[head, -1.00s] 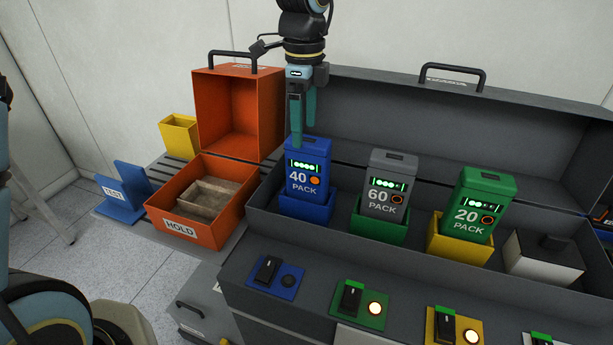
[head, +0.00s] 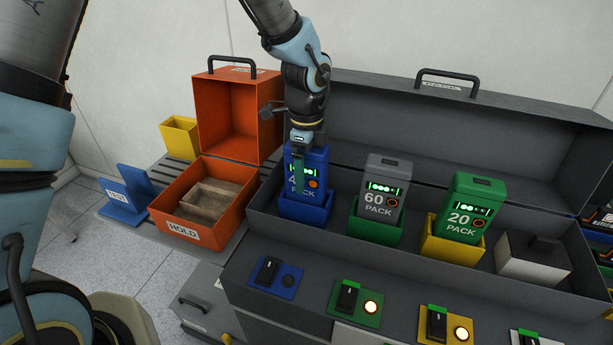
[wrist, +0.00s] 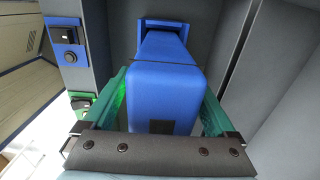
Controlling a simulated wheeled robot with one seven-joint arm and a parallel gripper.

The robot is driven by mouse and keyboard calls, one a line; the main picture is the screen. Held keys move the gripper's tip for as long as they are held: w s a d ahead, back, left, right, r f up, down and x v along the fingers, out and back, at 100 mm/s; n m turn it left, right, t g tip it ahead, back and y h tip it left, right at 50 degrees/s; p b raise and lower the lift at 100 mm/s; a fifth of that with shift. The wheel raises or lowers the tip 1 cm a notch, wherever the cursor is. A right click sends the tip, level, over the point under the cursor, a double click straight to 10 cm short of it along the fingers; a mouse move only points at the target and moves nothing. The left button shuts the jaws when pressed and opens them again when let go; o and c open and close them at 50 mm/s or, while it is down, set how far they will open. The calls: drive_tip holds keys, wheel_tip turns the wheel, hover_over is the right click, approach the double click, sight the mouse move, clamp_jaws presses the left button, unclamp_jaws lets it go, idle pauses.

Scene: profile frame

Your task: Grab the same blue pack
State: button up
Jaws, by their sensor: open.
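The blue pack (head: 317,180), marked 40, stands upright in a blue holder (head: 305,212) at the left end of the grey rack. My gripper (head: 299,180) is lowered over the pack from above, with a finger in front of its label and part of the label hidden. In the wrist view the blue pack (wrist: 166,85) lies between the two open teal fingers (wrist: 163,108), one on each side. The left finger is close to the pack with a green glow beside it. I cannot tell whether either finger touches it.
A grey 60 pack (head: 381,190) in a green holder and a green 20 pack (head: 470,208) in a yellow holder stand to the right. An open orange HOLD box (head: 170,215) is at left. Switches (head: 350,297) line the rack's front.

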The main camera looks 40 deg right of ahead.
drive_tip(key=shift+f, duration=0.15)
clamp_jaws()
idle(0.7)
